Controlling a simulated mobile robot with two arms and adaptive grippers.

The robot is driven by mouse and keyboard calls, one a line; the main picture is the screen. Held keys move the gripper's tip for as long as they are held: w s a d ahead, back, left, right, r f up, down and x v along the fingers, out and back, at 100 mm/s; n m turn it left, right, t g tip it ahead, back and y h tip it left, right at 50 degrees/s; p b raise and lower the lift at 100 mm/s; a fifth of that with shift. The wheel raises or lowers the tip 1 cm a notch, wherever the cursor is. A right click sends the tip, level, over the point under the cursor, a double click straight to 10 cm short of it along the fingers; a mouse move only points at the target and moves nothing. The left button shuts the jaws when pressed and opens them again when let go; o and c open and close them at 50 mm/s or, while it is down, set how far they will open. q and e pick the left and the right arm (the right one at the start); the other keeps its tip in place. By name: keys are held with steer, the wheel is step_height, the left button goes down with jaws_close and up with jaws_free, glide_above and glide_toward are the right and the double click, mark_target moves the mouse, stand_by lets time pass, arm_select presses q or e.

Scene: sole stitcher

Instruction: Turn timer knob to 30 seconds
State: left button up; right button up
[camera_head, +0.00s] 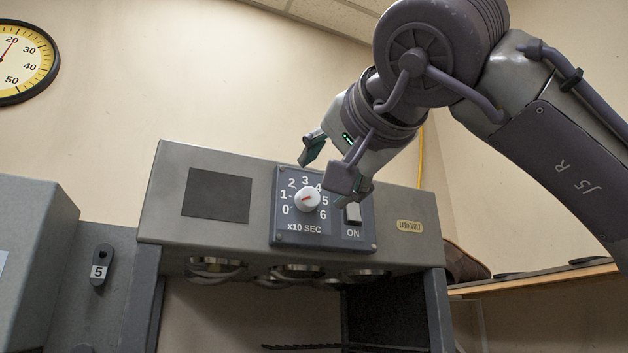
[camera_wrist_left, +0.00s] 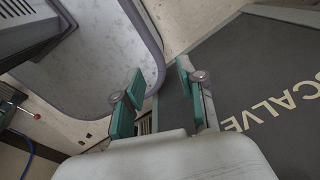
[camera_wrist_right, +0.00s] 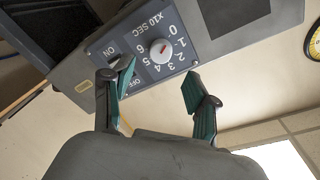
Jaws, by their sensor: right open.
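The timer knob (camera_head: 307,199) is a white round dial with a short red mark, on a dark panel (camera_head: 283,232) numbered 0 to 6 and labelled "x10 SEC". The red mark lies on a slant; I cannot tell which number it points to. The knob also shows in the right wrist view (camera_wrist_right: 161,51), upside down. My right gripper (camera_head: 328,168) is open and empty, in front of the panel's upper right, with its fingers apart and not around the knob. My left gripper (camera_wrist_left: 158,76) is open and empty, away from the panel; it is outside the head view.
The panel is on a grey machine housing (camera_head: 160,205) with an open bay below. A wooden shelf (camera_head: 540,278) is at right.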

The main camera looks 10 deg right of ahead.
mark_target(312, 195)
steer(key=w, duration=0.2)
steer(key=w+p, duration=0.1)
steer(key=w, duration=0.2)
steer(key=shift+w+a, duration=0.3)
steer(key=shift+w+p, duration=0.3)
steer(key=shift+w, duration=0.05)
steer(key=shift+c, duration=0.5)
steer(key=shift+s, duration=0.1)
steer(key=c, duration=0.8)
jaws_close()
arm_select(q)
steer(key=w+r, duration=0.2)
steer(key=w, duration=0.1)
steer(key=shift+w+d+r, duration=0.1)
steer(key=shift+w, duration=0.1)
